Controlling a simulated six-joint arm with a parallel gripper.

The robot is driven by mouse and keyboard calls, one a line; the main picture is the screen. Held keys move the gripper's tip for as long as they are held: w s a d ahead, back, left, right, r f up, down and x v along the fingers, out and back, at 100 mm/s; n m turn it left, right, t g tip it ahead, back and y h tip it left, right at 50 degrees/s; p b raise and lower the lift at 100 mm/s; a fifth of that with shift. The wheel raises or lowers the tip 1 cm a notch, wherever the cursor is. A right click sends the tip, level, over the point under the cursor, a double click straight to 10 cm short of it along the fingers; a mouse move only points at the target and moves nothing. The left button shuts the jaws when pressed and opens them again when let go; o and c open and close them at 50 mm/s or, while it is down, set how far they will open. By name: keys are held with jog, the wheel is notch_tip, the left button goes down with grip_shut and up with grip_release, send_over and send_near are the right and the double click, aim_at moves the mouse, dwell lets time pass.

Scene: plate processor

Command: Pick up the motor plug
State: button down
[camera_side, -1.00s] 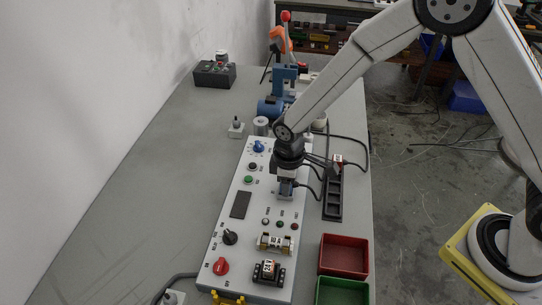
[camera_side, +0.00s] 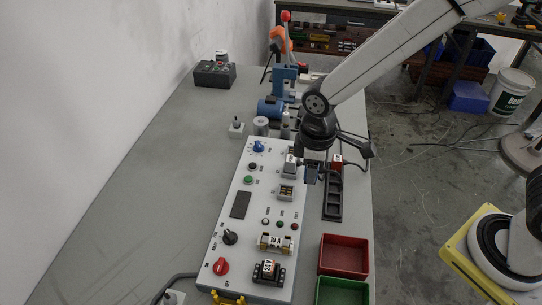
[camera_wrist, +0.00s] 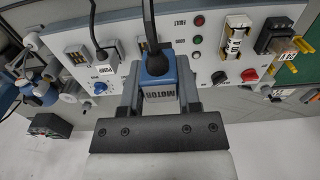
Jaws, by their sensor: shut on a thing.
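The motor plug (camera_wrist: 158,80) is a blue block with a white MOTOR label and a black cable in the wrist view. My gripper (camera_wrist: 160,94) is shut on it, one finger on each side. In the side view my gripper (camera_side: 306,166) holds the plug (camera_side: 312,174) above the right edge of the grey control panel (camera_side: 215,240). A socket with yellowish contacts (camera_side: 286,192) lies uncovered on the panel, apart from the plug. My gripper's fingers partly hide the plug in the side view.
A grey PUMP plug (camera_wrist: 107,64) stands on the panel close by. A black rack (camera_side: 332,205) with a red-topped plug (camera_side: 337,160) lies to the right. Red (camera_side: 344,254) and green (camera_side: 342,291) bins stand nearer.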

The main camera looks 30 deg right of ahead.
jog(key=s+d+r, duration=0.2)
jog(key=s+r, duration=0.1)
jog(key=s, duration=0.4)
jog(key=shift+s+d+r, duration=0.2)
jog(key=shift+s+r, duration=0.05)
jog(key=shift+s, duration=0.1)
jog(key=shift+w+f, duration=0.1)
dwell(0.4)
jog(key=w+d+f, duration=0.2)
jog(key=f, duration=0.2)
jog(key=w+d+f, duration=0.2)
jog(key=f, duration=0.3)
jog(key=shift+w+d+f, duration=0.2)
jog(key=shift+w+d, duration=0.05)
jog(key=shift+d, duration=0.05)
jog(key=shift+f, duration=0.1)
jog(key=shift+f, duration=2.9)
jog(key=shift+f, duration=0.95)
dwell(0.4)
